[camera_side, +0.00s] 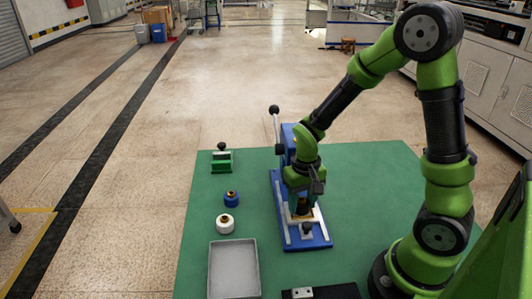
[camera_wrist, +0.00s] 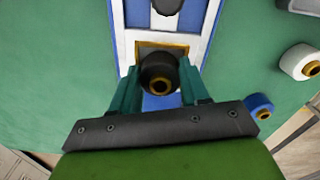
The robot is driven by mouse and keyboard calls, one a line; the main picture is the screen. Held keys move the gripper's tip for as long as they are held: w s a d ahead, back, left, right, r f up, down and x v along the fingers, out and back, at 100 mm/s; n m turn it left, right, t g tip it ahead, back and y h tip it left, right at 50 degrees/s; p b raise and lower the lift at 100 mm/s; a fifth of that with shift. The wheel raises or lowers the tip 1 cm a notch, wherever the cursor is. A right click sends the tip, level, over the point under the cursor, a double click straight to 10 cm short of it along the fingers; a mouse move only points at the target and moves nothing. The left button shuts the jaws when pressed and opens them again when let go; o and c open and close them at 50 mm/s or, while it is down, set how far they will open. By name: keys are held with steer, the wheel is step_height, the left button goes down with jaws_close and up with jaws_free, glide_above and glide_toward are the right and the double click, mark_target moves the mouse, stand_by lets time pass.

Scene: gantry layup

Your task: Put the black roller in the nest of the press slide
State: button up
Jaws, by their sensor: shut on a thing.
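The black roller (camera_wrist: 158,70) has a brass-coloured bore and sits between the two fingers of my gripper (camera_wrist: 158,84), which is shut on it. It also shows low under the fingers in the side view (camera_side: 302,208). The press slide (camera_wrist: 198,42) is pale, with a square yellow-edged nest (camera_wrist: 180,49). The roller is over or in the nest and covers much of it; I cannot tell whether it touches the bottom. The blue press (camera_side: 318,243) stands on the green mat, with its lever and black ball knob (camera_side: 274,110) raised. My gripper (camera_side: 304,196) points down at the slide.
A blue roller (camera_side: 231,199) and a white roller (camera_side: 225,224) stand left of the press. A grey tray (camera_side: 234,272) lies in front of them. A green block with a black knob (camera_side: 222,162) is behind. A black plate (camera_side: 325,291) lies at the front.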

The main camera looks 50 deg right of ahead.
mark_target(302, 200)
steer(key=shift+s+a+f, duration=0.15)
steer(key=shift+a+f, duration=0.05)
steer(key=shift+f, duration=0.5)
steer(key=o, duration=1.1)
steer(key=shift+c, duration=0.2)
step_height(302, 200, up, 13)
steer(key=s+a+r+n+t+y, duration=0.2)
steer(key=s+a+r+t, duration=0.4)
steer(key=r, duration=0.3)
steer(key=shift+s+a+r+t, duration=0.2)
steer(key=shift+r+t, duration=0.1)
steer(key=shift+t, duration=0.3)
